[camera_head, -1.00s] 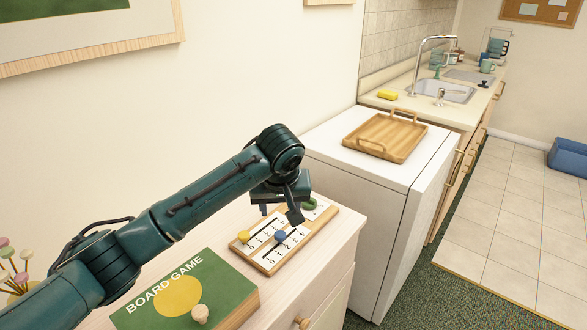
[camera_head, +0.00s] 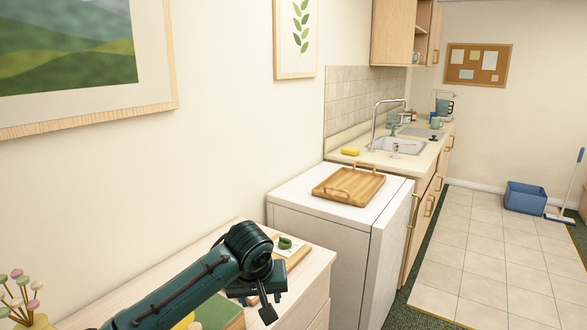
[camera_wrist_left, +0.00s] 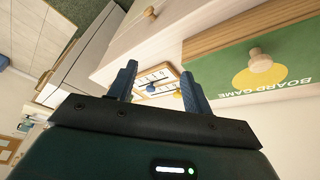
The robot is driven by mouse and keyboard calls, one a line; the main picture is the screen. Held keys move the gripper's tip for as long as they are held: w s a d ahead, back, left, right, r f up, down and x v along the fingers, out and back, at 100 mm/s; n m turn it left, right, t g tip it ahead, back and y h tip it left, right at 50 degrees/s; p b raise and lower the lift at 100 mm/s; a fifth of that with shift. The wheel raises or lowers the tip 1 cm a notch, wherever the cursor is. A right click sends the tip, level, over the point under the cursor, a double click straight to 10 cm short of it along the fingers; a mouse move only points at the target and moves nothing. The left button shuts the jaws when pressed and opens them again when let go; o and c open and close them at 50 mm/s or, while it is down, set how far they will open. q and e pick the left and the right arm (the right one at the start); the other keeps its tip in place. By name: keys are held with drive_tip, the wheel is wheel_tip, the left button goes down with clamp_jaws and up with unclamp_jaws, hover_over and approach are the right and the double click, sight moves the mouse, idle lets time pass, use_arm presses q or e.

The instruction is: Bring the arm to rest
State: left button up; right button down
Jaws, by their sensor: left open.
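My left arm comes in from the lower left, and my left gripper (camera_head: 256,306) points down above the wooden cabinet (camera_head: 318,262). In the left wrist view the gripper (camera_wrist_left: 158,76) has its two fingers well apart with nothing held. Beyond them lies the scoring board (camera_wrist_left: 158,76) with a blue piece (camera_wrist_left: 143,88) and a yellow piece. In the head view the arm hides most of this board (camera_head: 299,257); a green ring (camera_head: 285,243) shows at its far end. My right gripper is not in view.
A green board game box (camera_wrist_left: 290,72) with a wooden knob (camera_wrist_left: 261,61) lies beside the board. Coloured ball-topped sticks (camera_head: 22,295) stand at lower left. A wooden tray (camera_head: 348,186) sits on the white appliance (camera_head: 330,228), near the sink counter.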

use_arm(q)
drive_tip(key=s+d+f+m+t+h, duration=0.1)
drive_tip(key=s+d+f+h, duration=0.15)
drive_tip(key=s+f, duration=0.4)
drive_tip(key=s+d+f+m+t+h, duration=0.1)
drive_tip(key=s+f+m+h, duration=0.2)
drive_tip(key=f, duration=0.6)
drive_tip(key=s+a+f+t+y, duration=0.1)
drive_tip(key=s+a+f+t, duration=0.1)
drive_tip(key=s+a, duration=0.3)
drive_tip(key=s+a+f+t+y, duration=0.1)
drive_tip(key=s+a+f+t, duration=0.1)
drive_tip(key=s+a, duration=0.4)
drive_tip(key=s, duration=0.5)
idle(1.4)
